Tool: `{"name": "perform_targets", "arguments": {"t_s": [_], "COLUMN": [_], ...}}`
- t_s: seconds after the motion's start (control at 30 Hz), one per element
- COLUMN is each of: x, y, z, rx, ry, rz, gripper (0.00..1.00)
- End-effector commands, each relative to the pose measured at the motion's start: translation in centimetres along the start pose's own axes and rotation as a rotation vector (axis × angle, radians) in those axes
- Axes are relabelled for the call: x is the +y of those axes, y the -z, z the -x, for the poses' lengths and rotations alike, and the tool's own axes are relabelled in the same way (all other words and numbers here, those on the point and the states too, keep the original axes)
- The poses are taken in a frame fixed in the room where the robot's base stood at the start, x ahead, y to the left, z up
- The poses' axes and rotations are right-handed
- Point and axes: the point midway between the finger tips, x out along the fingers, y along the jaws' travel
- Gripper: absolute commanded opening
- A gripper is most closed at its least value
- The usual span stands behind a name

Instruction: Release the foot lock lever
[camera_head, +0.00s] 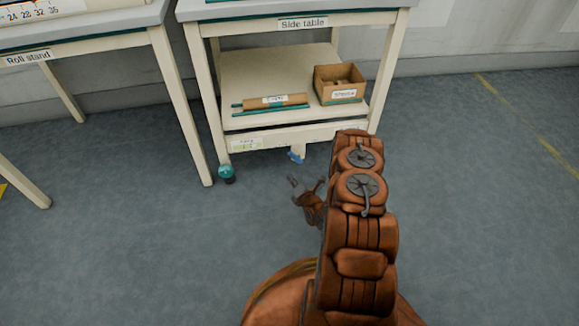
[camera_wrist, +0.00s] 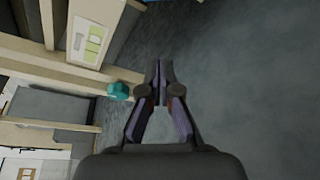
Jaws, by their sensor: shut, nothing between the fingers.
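The side table (camera_head: 303,22) stands ahead. A small blue lever-like part (camera_head: 296,155) sticks out low under its front edge; I take it for the foot lock lever, though it is too small to be sure. A teal caster (camera_head: 225,172) is at the table's front left leg, and it also shows in the wrist view (camera_wrist: 118,91). My gripper (camera_head: 294,182) is low over the floor, in front of the blue part and apart from it. In the wrist view my gripper (camera_wrist: 160,70) has its fingertips together and empty, to the right of the caster.
The lower shelf holds a brown roll (camera_head: 275,101) and a cardboard box (camera_head: 340,84). A roll stand (camera_head: 90,38) is at the left, its leg close to the caster. A label (camera_wrist: 88,42) is on the table's lower rail. The floor (camera_head: 480,200) at the right is clear.

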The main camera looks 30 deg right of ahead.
Motion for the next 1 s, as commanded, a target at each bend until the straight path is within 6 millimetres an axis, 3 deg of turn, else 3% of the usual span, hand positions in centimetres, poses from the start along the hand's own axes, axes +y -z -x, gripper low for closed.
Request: {"name": "perform_targets", "arguments": {"t_s": [0.57, 1.0], "x": [-0.5, -0.6], "y": [0.3, 0.3], "z": [-0.3, -6.8], "rx": [-0.015, -0.014], "ry": [-0.013, -0.014], "rz": [0.014, 0.016], "gripper": [0.00, 0.00]}}
